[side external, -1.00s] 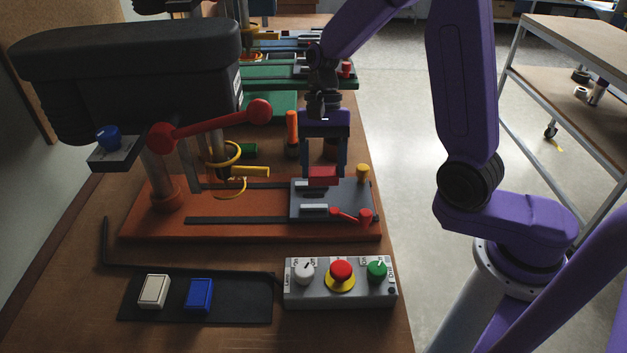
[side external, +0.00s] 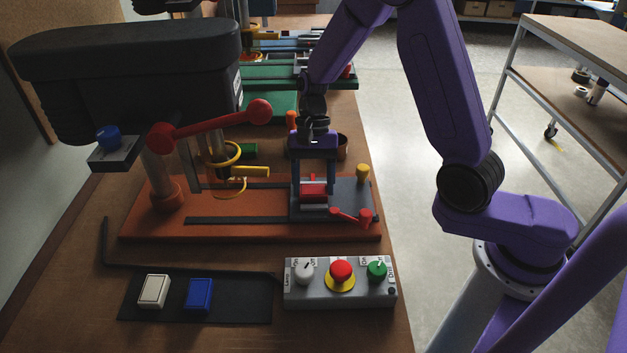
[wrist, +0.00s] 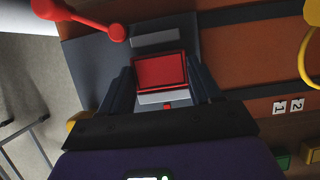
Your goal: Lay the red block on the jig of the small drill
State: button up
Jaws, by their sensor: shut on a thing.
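The red block (side external: 313,191) is between the fingers of my gripper (side external: 314,184), which is shut on it. It is low over the grey jig plate (side external: 345,203) on the orange base of the near drill. In the wrist view the red block (wrist: 160,72) lies between two pale bars of the jig, one (wrist: 155,37) beyond it and one (wrist: 163,97) on the near side. My fingers flank its left and right sides. I cannot tell whether its underside touches the plate. The near drill's dark head (side external: 130,70) stands to the left.
A red clamp lever (side external: 352,215) and a yellow knob (side external: 362,173) are on the jig plate. A control box (side external: 341,283) with buttons stands in front. A white block (side external: 154,291) and a blue block (side external: 199,294) lie on a dark mat. A green-based drill stands behind.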

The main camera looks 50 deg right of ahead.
jog(key=o, duration=1.1)
jog(key=shift+f, duration=0.1)
jog(key=shift+o, duration=0.2)
jog(key=v, duration=1.2)
jog(key=shift+r, duration=0.2)
jog(key=shift+a, duration=0.1)
jog(key=s+d+f+n+t+h, duration=0.1)
jog(key=s+d+n+t+h, duration=0.1)
jog(key=s+n, duration=1.9)
jog(key=s+t, duration=0.1)
jog(key=s, duration=0.4)
jog(key=shift+s+n+h, duration=0.25)
jog(key=shift+n+h, duration=0.05)
jog(key=shift+h, duration=0.1)
jog(key=shift+d+f, duration=0.1)
jog(key=shift+f, duration=0.05)
